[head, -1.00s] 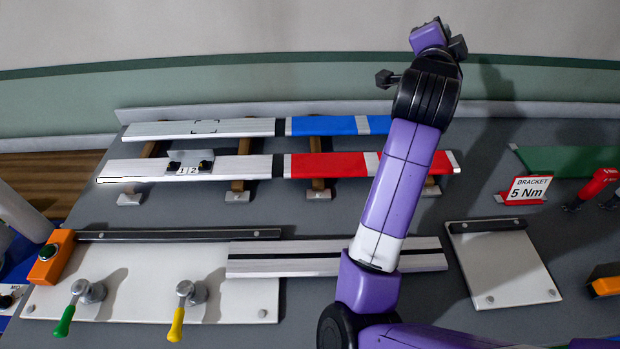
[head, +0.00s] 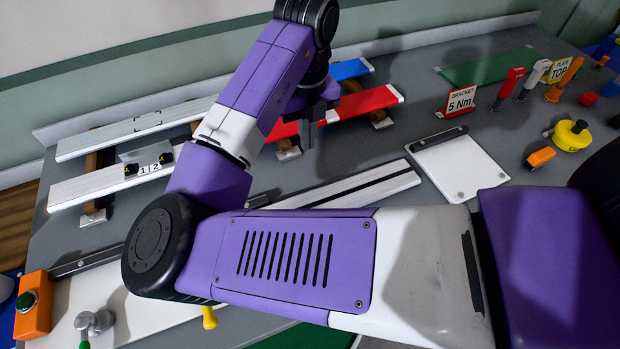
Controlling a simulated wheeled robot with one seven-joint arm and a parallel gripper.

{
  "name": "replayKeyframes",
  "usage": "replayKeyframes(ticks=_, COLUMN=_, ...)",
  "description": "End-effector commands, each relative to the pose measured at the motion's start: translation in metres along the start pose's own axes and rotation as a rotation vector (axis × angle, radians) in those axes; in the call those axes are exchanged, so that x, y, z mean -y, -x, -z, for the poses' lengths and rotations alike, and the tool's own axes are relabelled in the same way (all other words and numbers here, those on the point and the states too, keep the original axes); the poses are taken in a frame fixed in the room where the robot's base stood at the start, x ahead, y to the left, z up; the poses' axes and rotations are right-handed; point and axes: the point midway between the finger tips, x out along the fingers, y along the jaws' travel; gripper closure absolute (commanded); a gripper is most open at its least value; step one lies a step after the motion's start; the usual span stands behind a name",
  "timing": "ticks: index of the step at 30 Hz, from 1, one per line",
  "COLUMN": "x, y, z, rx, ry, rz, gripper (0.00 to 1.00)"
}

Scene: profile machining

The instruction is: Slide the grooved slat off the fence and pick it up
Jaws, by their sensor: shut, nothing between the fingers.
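The grooved slat (head: 365,187) is pale with a dark groove along its length. It lies on the grey bench in the middle of the head view, and its left part is hidden behind my arm. The dark fence (head: 88,260) runs along the back of the white plate at lower left; its right part is mostly hidden by my arm. Whether slat and fence touch cannot be seen. My gripper (head: 308,142) points down, shut and empty, in front of the red-painted slat and apart from the grooved slat, farther back than it.
Slats painted red (head: 355,104) and blue (head: 350,69) rest on wooden supports at the back. A white pad (head: 458,165) lies right of the grooved slat. A bracket sign (head: 459,101), several tools and a yellow round object (head: 572,135) stand at right. An orange button box (head: 33,304) is at lower left.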

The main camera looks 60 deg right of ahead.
Motion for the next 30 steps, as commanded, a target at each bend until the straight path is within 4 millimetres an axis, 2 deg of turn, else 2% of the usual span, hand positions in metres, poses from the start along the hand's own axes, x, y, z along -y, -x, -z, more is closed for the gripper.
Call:
replayKeyframes(ticks=5, x=0.000, y=-0.008, z=0.000, rx=0.000, ry=-0.027, rz=0.001, gripper=1.00)
replayKeyframes(ticks=8, x=0.000, y=-0.021, z=0.000, rx=-0.001, ry=-0.025, rz=0.002, gripper=1.00)
replayKeyframes(ticks=20, x=0.000, y=-0.097, z=-0.001, rx=0.001, ry=-0.022, rz=0.003, gripper=1.00)
replayKeyframes(ticks=24, x=0.000, y=-0.097, z=0.019, rx=0.004, ry=-0.025, rz=0.004, gripper=1.00)
replayKeyframes(ticks=30, x=0.000, y=-0.099, z=0.036, rx=0.004, ry=-0.024, rz=0.003, gripper=1.00)
